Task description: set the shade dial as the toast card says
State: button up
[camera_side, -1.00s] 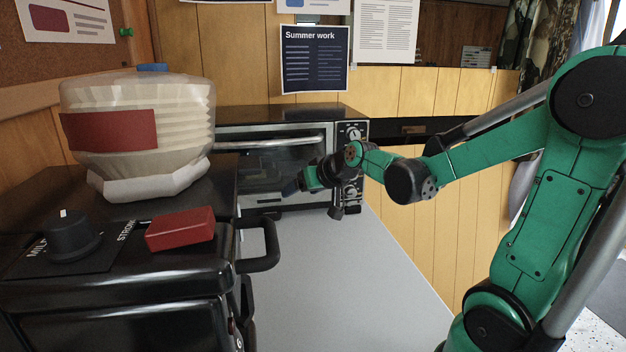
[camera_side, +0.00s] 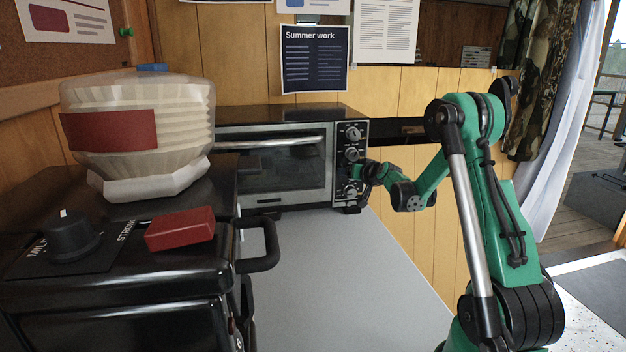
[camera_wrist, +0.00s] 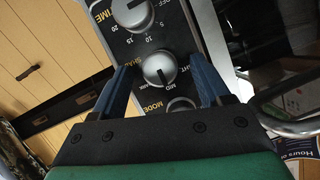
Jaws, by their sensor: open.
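The shade dial (camera_wrist: 160,70) is a round silver knob on the toaster oven's black panel, between the time dial (camera_wrist: 135,12) and the mode dial (camera_wrist: 182,104). The side view shows my gripper close to the front of the toaster oven (camera_side: 275,165)'s panel. I cannot make out which paper is the toast card.
A black machine with another dial (camera_side: 74,236) and a red block (camera_side: 180,229) stands at left, its handle (camera_side: 262,248) jutting out. A "Summer work" sheet (camera_side: 315,60) hangs on the wall. The grey counter (camera_side: 330,285) is clear in front.

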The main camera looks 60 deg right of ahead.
jog(key=shift+w+f, duration=0.1)
jog(key=shift+w, duration=0.05)
grip_shut()
dwell(0.4)
jog(key=m+t+y, duration=0.1)
jog(key=m+t, duration=0.1)
jog(key=m, duration=0.2)
jog(key=m+t+y, duration=0.1)
jog(key=m+t, duration=0.1)
jog(key=m, duration=0.2)
jog(key=shift+d+f+m+t, duration=0.2)
jog(key=shift+m+t, duration=0.1)
jog(key=shift+t, duration=0.1)
dwell(0.5)
